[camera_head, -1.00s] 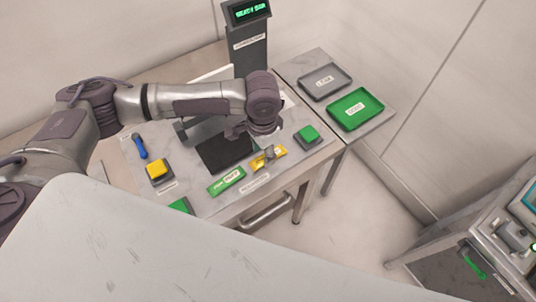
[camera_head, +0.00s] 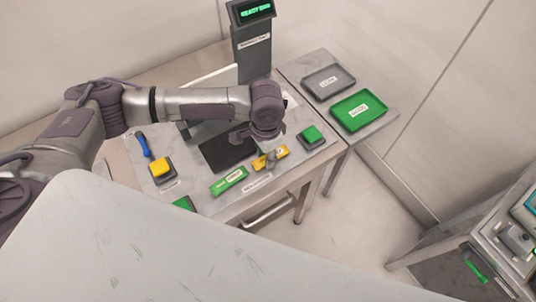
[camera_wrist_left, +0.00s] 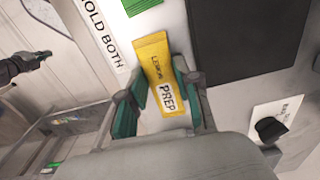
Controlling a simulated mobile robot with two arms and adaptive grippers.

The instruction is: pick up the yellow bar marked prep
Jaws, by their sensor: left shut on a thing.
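The yellow bar (camera_head: 280,153) marked PREP lies near the front edge of the steel table. In the left wrist view the bar (camera_wrist_left: 154,62) shows the words LEMON and PREP. My left gripper (camera_head: 265,159) reaches down over it from above. In the left wrist view the green-padded fingers of my left gripper (camera_wrist_left: 161,98) stand on either side of the bar's lower part, shut on it. I cannot tell whether the bar is off the table.
A green bar (camera_head: 230,180) lies left of the yellow one, behind it a dark pad (camera_head: 225,152). A green button (camera_head: 311,134) and a yellow button (camera_head: 161,166) flank them. A grey tray (camera_head: 328,82) and green tray (camera_head: 359,110) stand at right. A display post (camera_head: 252,45) rises behind.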

